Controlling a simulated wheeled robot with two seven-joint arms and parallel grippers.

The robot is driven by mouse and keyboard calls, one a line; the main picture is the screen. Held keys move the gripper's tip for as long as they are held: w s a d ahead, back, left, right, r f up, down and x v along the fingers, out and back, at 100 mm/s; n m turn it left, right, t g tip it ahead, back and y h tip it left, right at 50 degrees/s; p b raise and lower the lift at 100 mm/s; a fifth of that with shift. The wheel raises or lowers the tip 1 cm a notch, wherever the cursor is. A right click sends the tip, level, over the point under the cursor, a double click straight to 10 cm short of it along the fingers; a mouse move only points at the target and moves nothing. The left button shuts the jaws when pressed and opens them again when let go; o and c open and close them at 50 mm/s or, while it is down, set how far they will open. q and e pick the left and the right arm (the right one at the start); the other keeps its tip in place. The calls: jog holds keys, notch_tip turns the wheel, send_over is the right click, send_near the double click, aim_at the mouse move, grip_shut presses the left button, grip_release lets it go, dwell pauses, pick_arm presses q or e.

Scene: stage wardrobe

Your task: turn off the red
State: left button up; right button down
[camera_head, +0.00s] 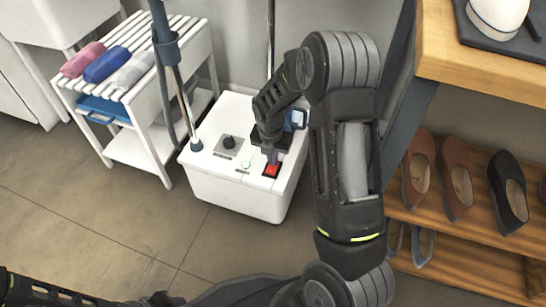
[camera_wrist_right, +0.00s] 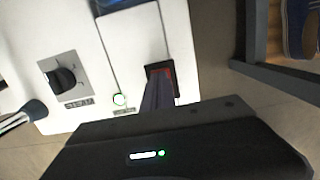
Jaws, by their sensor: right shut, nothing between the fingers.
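A red rocker switch (camera_head: 271,170) sits in a dark frame on top of a white box-shaped machine (camera_head: 232,198). In the right wrist view the red switch (camera_wrist_right: 168,76) is partly covered by my fingers. My right gripper (camera_head: 272,158) is shut and empty, with its fingertips right at the switch; I cannot tell whether they touch it. It also shows in the right wrist view (camera_wrist_right: 158,90). Part of my left arm shows at the lower left of the head view, but its gripper cannot be made out.
A white slatted rack (camera_head: 150,100) with rolled towels stands left. A wooden shoe shelf (camera_head: 450,262) stands right. Floor in front is clear.

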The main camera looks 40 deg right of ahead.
jog(key=shift+d, duration=0.15)
jog(key=shift+f, duration=0.15)
pick_arm(q)
jog(key=shift+r, duration=0.25)
jog(key=shift+r+p, duration=0.35)
jog(key=shift+p, duration=0.15)
pick_arm(e)
jog(key=shift+s+a+r, duration=0.2)
jog(key=shift+s+a, duration=0.25)
jog(key=shift+a, duration=0.3)
pick_arm(q)
jog(key=shift+s, duration=0.1)
